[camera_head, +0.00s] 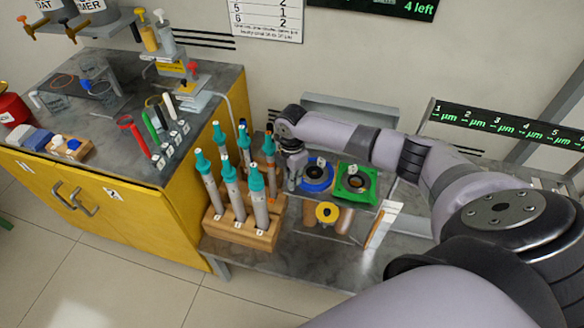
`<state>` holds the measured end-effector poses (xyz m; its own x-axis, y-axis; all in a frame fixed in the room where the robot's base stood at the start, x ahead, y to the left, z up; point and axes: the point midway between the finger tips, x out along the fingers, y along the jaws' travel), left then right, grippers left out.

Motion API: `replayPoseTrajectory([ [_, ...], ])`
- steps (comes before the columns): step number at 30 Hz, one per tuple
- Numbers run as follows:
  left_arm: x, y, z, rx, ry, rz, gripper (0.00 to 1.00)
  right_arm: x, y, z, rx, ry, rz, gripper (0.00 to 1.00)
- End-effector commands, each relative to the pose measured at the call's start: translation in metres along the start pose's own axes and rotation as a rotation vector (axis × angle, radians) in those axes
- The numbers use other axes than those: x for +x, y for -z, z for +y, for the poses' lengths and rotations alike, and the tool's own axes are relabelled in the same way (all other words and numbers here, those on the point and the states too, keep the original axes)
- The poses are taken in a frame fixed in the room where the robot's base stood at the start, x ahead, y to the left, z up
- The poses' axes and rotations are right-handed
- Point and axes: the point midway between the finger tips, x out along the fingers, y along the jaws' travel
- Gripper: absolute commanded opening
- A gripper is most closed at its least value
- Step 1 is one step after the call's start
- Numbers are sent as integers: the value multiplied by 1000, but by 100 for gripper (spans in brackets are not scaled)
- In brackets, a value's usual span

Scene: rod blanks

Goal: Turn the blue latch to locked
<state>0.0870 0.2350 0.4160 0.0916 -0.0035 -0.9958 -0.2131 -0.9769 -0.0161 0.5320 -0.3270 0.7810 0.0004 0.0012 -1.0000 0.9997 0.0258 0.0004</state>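A round blue part (317,184) with a dark centre sits on a clear-topped station on the grey bench. It looks like the blue latch, but no lock mark can be read at this size. My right arm reaches in from the right, and my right gripper (292,183) points down just left of the blue part. Whether it touches the blue part, and whether its fingers are open or shut, is too small to tell. My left gripper is not in view.
A green square part (354,196) with a dark round centre sits right of the blue one. A wooden rack (236,234) of teal-topped rods stands close left. A yellow cabinet (130,215) is further left.

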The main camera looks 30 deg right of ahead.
Motion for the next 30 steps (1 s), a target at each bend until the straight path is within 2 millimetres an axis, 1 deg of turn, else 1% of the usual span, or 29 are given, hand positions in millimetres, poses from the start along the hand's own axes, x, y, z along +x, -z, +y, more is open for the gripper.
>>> replayPoseTrajectory([
  [1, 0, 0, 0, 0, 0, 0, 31, 0, 0, 0, 0, 0, 0, 16],
  [7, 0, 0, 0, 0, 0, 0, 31, 0, 0, 0, 1, 0, 0, 29],
  [14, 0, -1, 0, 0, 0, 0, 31, 0, 0, 0, 2, 0, -1, 29],
  [17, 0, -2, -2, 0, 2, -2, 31, -3, -1, 0, 2, -1, -1, 29],
  [20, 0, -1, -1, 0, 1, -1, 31, -14, 0, 1, 2, -2, 0, 29],
  [22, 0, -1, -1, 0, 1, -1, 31, -26, 0, 1, 1, -3, 0, 29],
  [30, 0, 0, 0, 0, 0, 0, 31, -84, -1, 1, 1, -4, -1, 29],
])
